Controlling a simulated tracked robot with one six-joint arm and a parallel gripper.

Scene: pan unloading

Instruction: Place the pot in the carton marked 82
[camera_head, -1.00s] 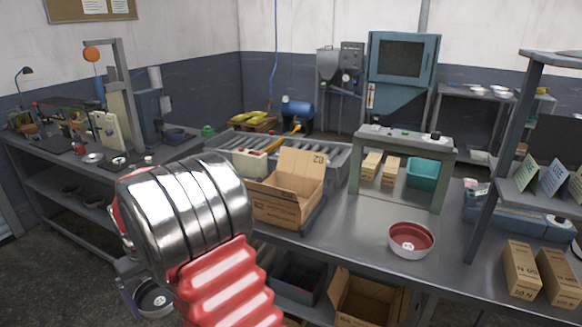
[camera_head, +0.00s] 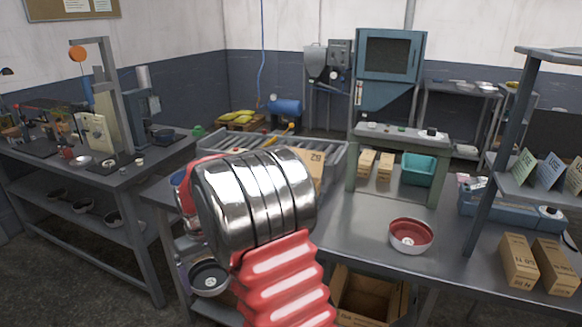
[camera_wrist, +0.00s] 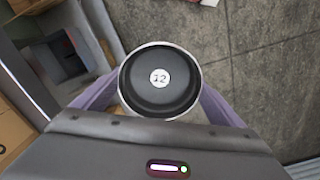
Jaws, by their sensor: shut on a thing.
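A pot with a dark inside and a pale rim (camera_wrist: 160,100) is held in my gripper, with a disc reading 12 in its base. It also shows in the head view (camera_head: 209,280), low beside the bench. My gripper (camera_wrist: 160,88) is shut on it, with purple fingers on both sides. The cardboard carton marked 82 (camera_head: 316,165) stands on the bench behind my arm. Only part of its flap shows, and my arm hides the rest. The held pot is left of the carton and lower, over the floor.
A red-lined bowl (camera_head: 411,236) stands on the metal bench (camera_head: 365,228). Small boxes (camera_head: 519,262) are at the right. An open carton (camera_head: 368,297) is on the lower shelf. Bench and shelf edges lie left of the pot in the wrist view; grey floor is right.

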